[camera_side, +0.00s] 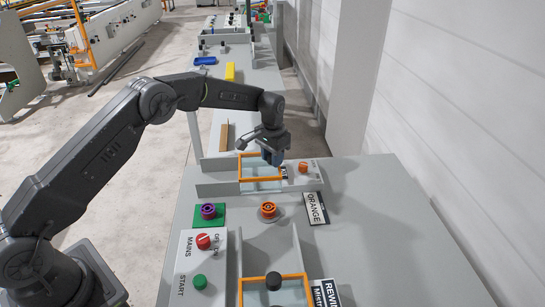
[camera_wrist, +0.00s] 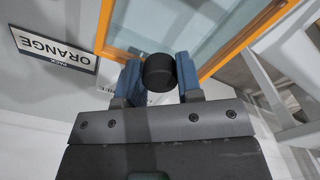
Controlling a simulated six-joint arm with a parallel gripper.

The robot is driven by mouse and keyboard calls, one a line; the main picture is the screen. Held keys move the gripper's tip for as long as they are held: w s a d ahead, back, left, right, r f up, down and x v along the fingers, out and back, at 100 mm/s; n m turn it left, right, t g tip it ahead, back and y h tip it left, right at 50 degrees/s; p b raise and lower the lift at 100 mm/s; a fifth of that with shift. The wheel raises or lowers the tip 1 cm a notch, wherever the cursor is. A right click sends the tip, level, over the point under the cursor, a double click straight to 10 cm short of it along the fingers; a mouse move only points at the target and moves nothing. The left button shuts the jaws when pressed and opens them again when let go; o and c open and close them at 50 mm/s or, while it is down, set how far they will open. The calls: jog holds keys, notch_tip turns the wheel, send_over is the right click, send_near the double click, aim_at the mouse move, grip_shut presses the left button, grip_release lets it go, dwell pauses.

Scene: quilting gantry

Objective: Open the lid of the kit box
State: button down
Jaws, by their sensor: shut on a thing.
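My gripper (camera_side: 272,155) is at the far orange-framed clear lid (camera_side: 241,167) in the side view. In the wrist view my gripper's blue fingers (camera_wrist: 158,80) are shut on a round black knob (camera_wrist: 159,66) at the lid's edge. The orange frame and pale clear pane of this lid (camera_wrist: 205,30) show beyond the knob. In the side view the gripper hides the knob and part of the frame. I cannot tell from these frames whether the lid is raised at all. No readable label names the kit box.
A second orange-framed lid (camera_side: 290,278) with a black knob is at the front. An orange ring (camera_side: 268,209), a purple ring (camera_side: 208,210) and an ORANGE sign (camera_side: 315,208) lie between. A switch panel (camera_side: 185,265) stands at front left. The bench's right side is clear.

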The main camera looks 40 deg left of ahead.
jog(key=s+a, duration=0.8)
jog(key=shift+s+a, duration=0.35)
jog(key=shift+a, duration=0.05)
jog(key=c, duration=0.8)
grip_release()
jog(key=shift+r, duration=0.1)
notch_tip(320, 180, up, 14)
jog(key=shift+f, duration=0.15)
